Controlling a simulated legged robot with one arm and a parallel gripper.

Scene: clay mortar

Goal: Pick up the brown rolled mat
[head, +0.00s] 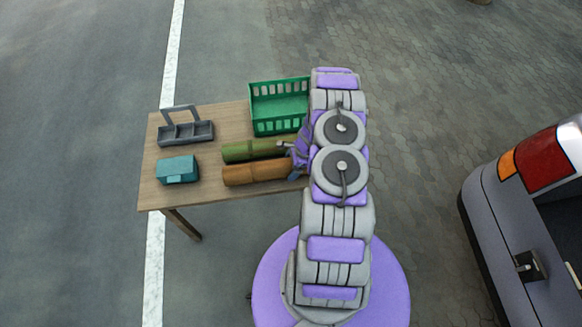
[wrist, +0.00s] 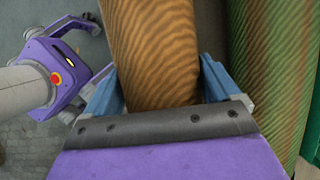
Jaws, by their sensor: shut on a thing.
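The brown rolled mat (head: 250,174) lies on the wooden table in the head view, in front of a green rolled mat (head: 247,150). In the wrist view the brown mat (wrist: 150,50) runs between the two blue fingers of my gripper (wrist: 160,85), which is shut on it near one end. The green mat (wrist: 265,60) shows along the right side of the wrist view. In the head view my arm hides the right end of both mats and most of my gripper (head: 297,157).
On the wooden table (head: 220,120) stand a green basket (head: 280,105) at the back, a grey divided caddy (head: 187,132) at the left and a teal box (head: 177,170) at the front left. A vehicle (head: 520,230) with a red light is at the right. Paving between is clear.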

